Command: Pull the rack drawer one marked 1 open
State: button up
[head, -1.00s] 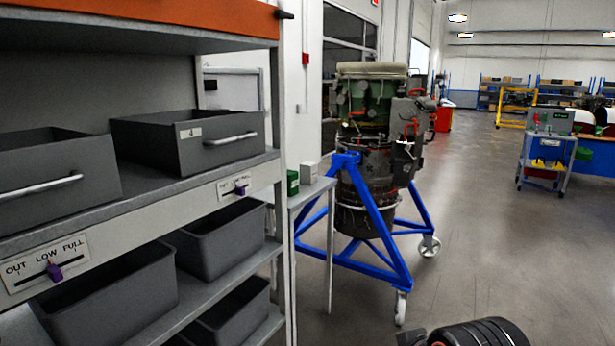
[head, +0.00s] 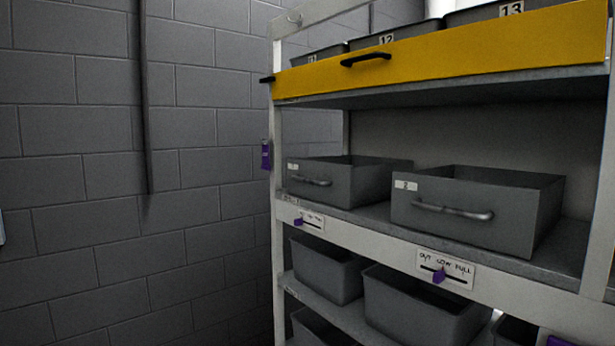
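A rack with grey drawers stands at the right in the head view. My gripper is not in view.
A yellow front (head: 440,52) with a black handle (head: 366,59) runs across the upper shelf, with bins marked 12 and 13 behind it. Lower shelves hold grey bins (head: 330,270). Purple sliders (head: 438,276) sit on the shelf edge. A grey block wall (head: 75,190) fills the left.

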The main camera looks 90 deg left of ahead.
aim_at(345, 182)
jog(key=u, duration=2.85)
